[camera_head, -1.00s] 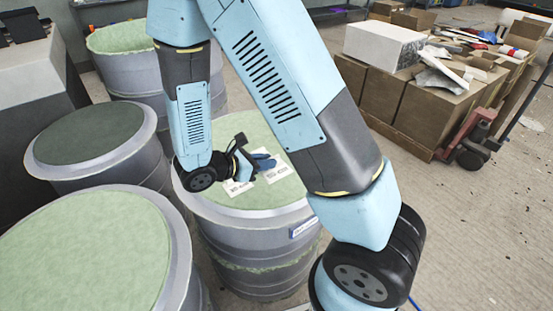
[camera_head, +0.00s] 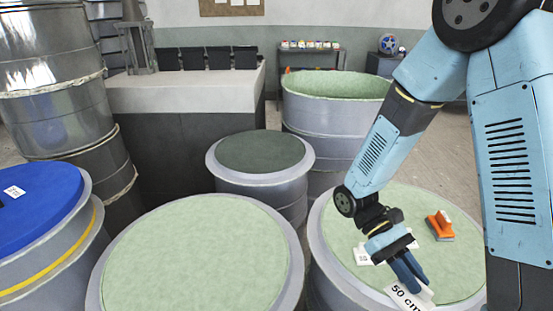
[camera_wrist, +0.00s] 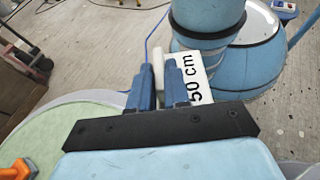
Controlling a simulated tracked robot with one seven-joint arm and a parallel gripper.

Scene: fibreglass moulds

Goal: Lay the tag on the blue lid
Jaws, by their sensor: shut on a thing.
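My gripper (camera_head: 417,281) is shut on a white tag (camera_head: 402,296) printed "50 cm". It holds the tag over the front of the light green mould top at right. In the wrist view the blue fingers of my gripper (camera_wrist: 158,88) pinch the tag (camera_wrist: 198,78), which sticks out past them. The blue lid (camera_head: 45,222) tops a grey drum at the far left, well away from my gripper. A small white label (camera_head: 14,191) lies on it, its print too small to read.
An orange-handled brush (camera_head: 440,226) and another white tag (camera_head: 363,257), partly hidden, lie on the right mould top (camera_head: 455,275). A large green-topped mould (camera_head: 195,255) stands between it and the blue lid. A dark-topped mould (camera_head: 262,151) stands behind.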

